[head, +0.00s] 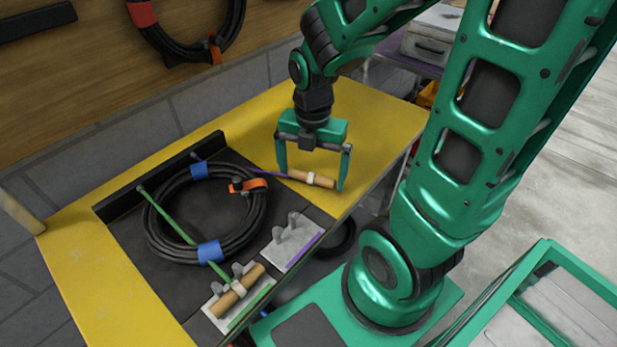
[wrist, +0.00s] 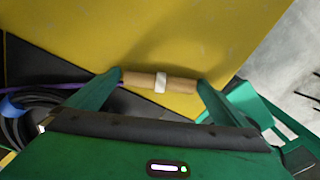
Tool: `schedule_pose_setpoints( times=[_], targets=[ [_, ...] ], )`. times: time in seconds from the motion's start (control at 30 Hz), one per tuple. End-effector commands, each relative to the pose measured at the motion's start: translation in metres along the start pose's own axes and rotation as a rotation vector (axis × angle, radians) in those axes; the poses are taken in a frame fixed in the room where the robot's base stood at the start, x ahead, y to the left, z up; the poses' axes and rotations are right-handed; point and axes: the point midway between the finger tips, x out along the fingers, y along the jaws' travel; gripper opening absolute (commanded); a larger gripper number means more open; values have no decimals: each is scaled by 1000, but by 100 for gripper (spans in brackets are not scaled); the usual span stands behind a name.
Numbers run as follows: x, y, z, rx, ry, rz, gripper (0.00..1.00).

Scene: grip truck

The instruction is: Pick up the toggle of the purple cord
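The purple cord's toggle (head: 325,181) is a tan wooden bar with a white band at its middle. It lies over the yellow bench top, and the purple cord (head: 270,173) runs left from it. In the wrist view the toggle (wrist: 178,84) spans the gap between my fingertips, lengthwise from one to the other. My gripper (head: 312,178) points down with its fingers wide apart, one near each end of the toggle. Contact at the ends cannot be told. The purple cord also shows in the wrist view (wrist: 75,86).
A coiled black hose (head: 153,237) with blue and orange bands lies on the dark mat. A green cord's wooden toggle (head: 237,291) rests in a pronged plate in front. An empty pronged plate (head: 291,243) with a purple stripe is beside it. A black ledge (head: 150,181) edges the mat.

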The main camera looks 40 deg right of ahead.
Motion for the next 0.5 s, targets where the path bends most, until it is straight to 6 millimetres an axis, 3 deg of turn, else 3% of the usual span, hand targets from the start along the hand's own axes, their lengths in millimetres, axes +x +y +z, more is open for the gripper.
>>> schedule_pose_setpoints(
  times=[0.03, 0.13, 0.17, 0.5],
  targets=[
    [0, 0, 0, 0, 0, 0, 90],
    [0, 0, 0, 0, 0, 0, 67],
    [0, 0, 0, 0, 0, 0, 63],
    [-2, 0, 0, 0, -1, 1, 59]
  ],
)
